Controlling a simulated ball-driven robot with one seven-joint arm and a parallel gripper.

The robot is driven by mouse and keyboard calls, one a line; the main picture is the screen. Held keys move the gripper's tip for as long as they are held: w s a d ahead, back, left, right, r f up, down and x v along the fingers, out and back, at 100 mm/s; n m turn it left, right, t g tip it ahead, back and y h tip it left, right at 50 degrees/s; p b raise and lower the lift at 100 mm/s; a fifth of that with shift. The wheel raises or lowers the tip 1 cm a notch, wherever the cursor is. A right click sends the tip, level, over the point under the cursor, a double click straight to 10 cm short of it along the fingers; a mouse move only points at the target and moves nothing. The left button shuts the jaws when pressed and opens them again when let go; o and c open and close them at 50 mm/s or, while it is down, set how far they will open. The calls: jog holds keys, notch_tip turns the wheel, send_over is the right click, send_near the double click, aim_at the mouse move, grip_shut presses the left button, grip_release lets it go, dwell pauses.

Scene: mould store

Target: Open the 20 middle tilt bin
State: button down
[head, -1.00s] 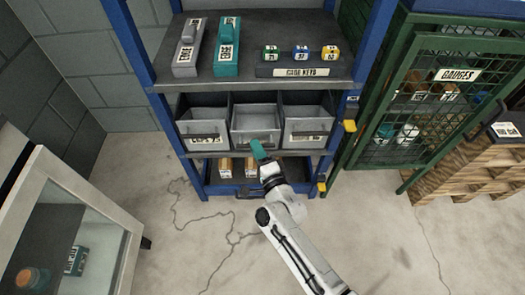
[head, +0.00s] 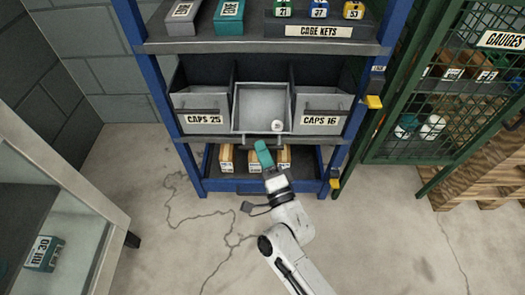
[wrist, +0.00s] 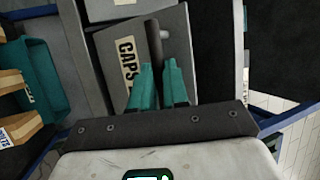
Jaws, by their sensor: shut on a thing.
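The middle tilt bin (head: 262,92) is a grey bin between two like it on the blue rack. It is tipped forward and open, its pale inside facing up. A small white round thing (head: 277,125) shows at its front right. My gripper (head: 263,150) is just below its front edge. In the wrist view the teal fingers (wrist: 158,85) are shut on the dark bar handle (wrist: 154,42) of a grey bin front.
Bins CAPS 25 (head: 203,119) and CAPS 16 (head: 320,120) flank it, upright. Small boxes (head: 227,158) stand on the shelf below. A green mesh cage door (head: 440,100) stands at right, a glass-fronted cabinet (head: 75,200) at left. The floor in front is clear.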

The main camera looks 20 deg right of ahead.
jog(key=shift+s+f, duration=0.2)
jog(key=shift+f, duration=0.7)
jog(key=shift+b, duration=0.3)
jog(key=c, duration=1.1)
grip_release()
jog(key=shift+w, duration=0.1)
jog(key=shift+r, duration=0.1)
jog(key=p+v, duration=0.1)
jog(key=v, duration=1)
jog(key=shift+p, duration=0.3)
